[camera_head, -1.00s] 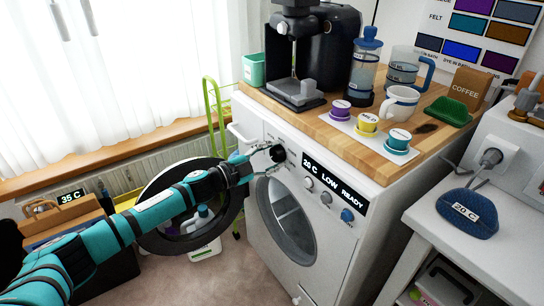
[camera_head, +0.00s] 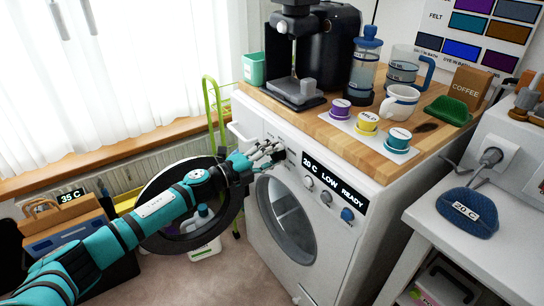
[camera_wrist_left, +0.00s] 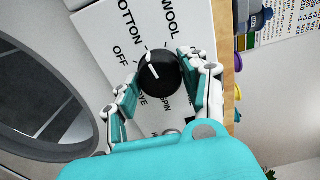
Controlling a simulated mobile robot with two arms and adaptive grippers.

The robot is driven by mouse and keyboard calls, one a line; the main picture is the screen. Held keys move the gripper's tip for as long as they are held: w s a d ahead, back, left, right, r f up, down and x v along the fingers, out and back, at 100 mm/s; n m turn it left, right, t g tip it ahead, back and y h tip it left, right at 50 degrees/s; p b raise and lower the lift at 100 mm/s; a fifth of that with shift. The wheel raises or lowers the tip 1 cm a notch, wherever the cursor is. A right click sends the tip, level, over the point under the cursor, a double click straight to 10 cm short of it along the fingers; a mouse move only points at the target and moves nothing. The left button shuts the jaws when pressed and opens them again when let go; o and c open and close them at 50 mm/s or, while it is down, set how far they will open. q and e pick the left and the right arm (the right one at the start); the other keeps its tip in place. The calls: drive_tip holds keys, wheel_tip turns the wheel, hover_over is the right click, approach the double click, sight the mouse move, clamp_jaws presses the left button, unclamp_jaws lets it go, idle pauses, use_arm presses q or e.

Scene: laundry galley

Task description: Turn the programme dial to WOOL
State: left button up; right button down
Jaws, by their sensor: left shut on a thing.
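The programme dial (camera_wrist_left: 160,72) is a round black knob with a white mark on the washer's white panel. In the wrist view, OFF, COTTON (first letter cut off), WOOL, SPIN and DYE are printed around it. The mark seems to point towards COTTON. My left gripper (camera_wrist_left: 158,66) is shut on the dial, with one finger on each side of it. In the head view my left gripper (camera_head: 268,155) is at the upper left of the washer front (camera_head: 258,225), and its fingers hide most of the dial. My right gripper is not in view.
The washer's round door (camera_head: 232,215) stands open below my left forearm. The display (camera_head: 334,183) reads 20 C LOW READY, with small knobs below. The wooden top (camera_head: 290,112) holds a coffee machine (camera_head: 330,45), pods and jugs. A green rack (camera_head: 212,100) stands behind.

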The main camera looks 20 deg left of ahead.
use_arm(q)
drive_tip(key=shift+f+m, duration=0.15)
drive_tip(key=shift+m, duration=0.85)
drive_tip(key=shift+m+b, duration=0.55)
drive_tip(key=shift+m, duration=0.65)
drive_tip(key=shift+m+b, duration=0.5)
drive_tip(key=shift+m, duration=1.2)
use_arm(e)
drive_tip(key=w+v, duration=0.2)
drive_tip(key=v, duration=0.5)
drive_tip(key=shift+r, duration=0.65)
use_arm(q)
drive_tip(key=o, duration=1.1)
drive_tip(key=shift+o, duration=0.2)
drive_tip(key=shift+s+a, duration=0.35)
drive_tip(key=shift+s, duration=0.1)
drive_tip(key=v, duration=1.1)
